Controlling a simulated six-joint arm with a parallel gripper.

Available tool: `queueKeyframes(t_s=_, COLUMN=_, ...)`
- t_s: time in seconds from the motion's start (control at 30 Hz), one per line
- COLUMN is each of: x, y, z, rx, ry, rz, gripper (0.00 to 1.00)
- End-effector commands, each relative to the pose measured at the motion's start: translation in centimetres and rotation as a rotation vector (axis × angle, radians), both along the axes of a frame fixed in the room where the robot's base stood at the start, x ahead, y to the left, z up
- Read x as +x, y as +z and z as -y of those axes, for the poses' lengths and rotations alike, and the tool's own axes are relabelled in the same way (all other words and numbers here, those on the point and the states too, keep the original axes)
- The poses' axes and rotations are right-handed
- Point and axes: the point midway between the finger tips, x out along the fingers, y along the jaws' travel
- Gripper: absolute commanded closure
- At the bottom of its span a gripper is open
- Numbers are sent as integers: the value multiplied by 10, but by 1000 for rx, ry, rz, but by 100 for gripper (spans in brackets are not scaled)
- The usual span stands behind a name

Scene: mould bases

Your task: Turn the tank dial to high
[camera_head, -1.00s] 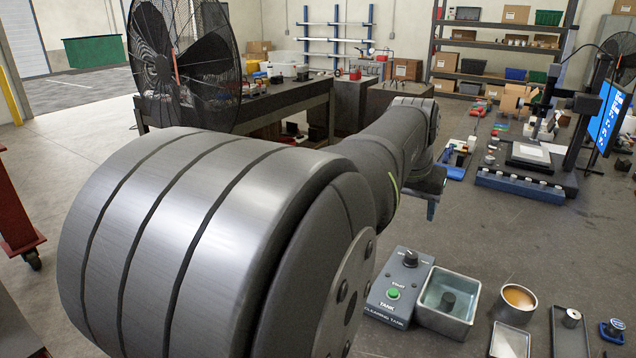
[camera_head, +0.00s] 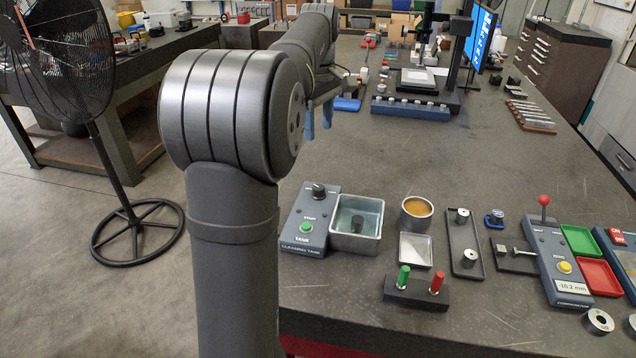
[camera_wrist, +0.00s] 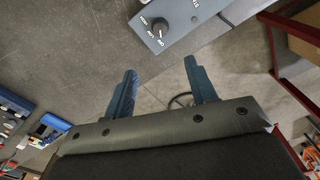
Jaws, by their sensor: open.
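The cleaning tank's control box (camera_head: 309,222) is a grey panel with a black dial (camera_head: 318,190) at its top and a green start button (camera_head: 306,227) below. The square metal tank (camera_head: 356,222) beside it holds liquid and a dark cylinder.
A round cup of orange liquid (camera_head: 417,210), a small square tray (camera_head: 416,249) and a stand with green and red handles (camera_head: 416,290) lie right of the tank. A blue-fronted rack (camera_head: 410,108) stands farther back. The table between is clear.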

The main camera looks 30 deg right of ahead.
Motion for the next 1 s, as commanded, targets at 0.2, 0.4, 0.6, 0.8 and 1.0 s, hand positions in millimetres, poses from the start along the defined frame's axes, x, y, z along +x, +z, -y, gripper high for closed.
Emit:
queueKeyframes(t_s=0.2, x=-1, y=-36, z=-1, rx=2, ry=-2, rz=-3, gripper=48)
queueKeyframes(t_s=0.4, x=-1, y=-80, z=-1, rx=1, ry=-2, rz=-3, gripper=48)
queueKeyframes(t_s=0.6, x=-1, y=-124, z=-1, rx=1, ry=-3, rz=-3, gripper=48)
queueKeyframes(t_s=0.8, x=0, y=-154, z=0, rx=0, ry=-3, rz=-1, gripper=48)
queueKeyframes(t_s=1.0, x=0, y=-168, z=0, rx=-2, ry=-3, rz=1, gripper=48)
